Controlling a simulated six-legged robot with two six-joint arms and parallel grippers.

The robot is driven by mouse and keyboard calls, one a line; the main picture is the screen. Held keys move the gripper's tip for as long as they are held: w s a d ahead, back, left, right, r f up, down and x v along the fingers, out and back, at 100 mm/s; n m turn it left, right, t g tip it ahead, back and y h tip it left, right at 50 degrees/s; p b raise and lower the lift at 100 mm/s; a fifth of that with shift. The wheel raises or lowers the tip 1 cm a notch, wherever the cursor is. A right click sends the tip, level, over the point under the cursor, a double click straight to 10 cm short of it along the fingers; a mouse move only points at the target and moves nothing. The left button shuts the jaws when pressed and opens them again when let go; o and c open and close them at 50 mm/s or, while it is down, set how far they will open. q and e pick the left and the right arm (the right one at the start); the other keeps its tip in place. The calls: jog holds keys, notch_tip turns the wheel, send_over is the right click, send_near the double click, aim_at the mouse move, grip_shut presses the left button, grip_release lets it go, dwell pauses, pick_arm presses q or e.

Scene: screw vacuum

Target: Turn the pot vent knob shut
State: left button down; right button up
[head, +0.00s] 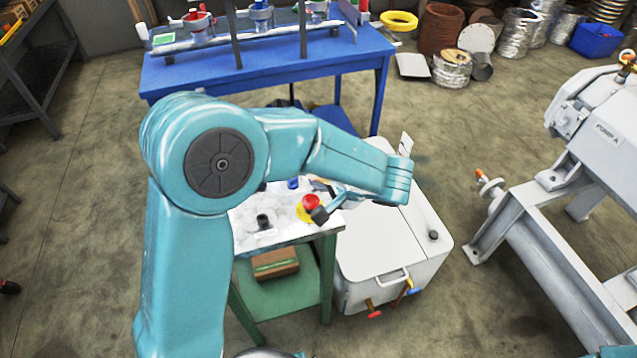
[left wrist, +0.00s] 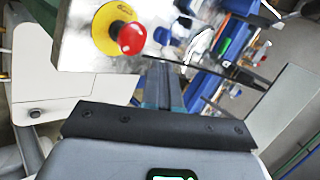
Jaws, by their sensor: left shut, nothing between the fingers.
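No part is marked as the pot vent knob, and I cannot tell which one it is. A white lidded box (head: 385,245) has a small black knob (head: 433,235) on top. A red-handled valve (head: 373,311) and a yellow-and-blue handle (head: 411,288) are low on its front. My left gripper (head: 320,214) is shut and empty, over the right side of the green bench, beside a red mushroom button (head: 311,201) on a yellow base. The left wrist view shows the closed fingers (left wrist: 162,85) just below that button (left wrist: 131,38), apart in the picture. My right gripper is not in view.
A black cylinder (head: 263,221) stands on the green bench (head: 330,270). A blue table (head: 270,70) behind carries several pieces of apparatus. A grey pump (head: 600,130) with an orange-tipped fitting (head: 480,174) stands at right. Floor is clear between box and pump.

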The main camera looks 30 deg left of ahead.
aim_at(297, 182)
pick_arm(q)
jog(key=x, duration=0.6)
jog(key=shift+a+f, duration=0.1)
jog(key=shift+a, duration=0.2)
jog(key=shift+w+a+f, duration=0.15)
jog(key=shift+a+f, duration=0.2)
jog(key=shift+f, duration=0.1)
jog(key=shift+a+f, duration=0.1)
jog(key=shift+a, duration=0.05)
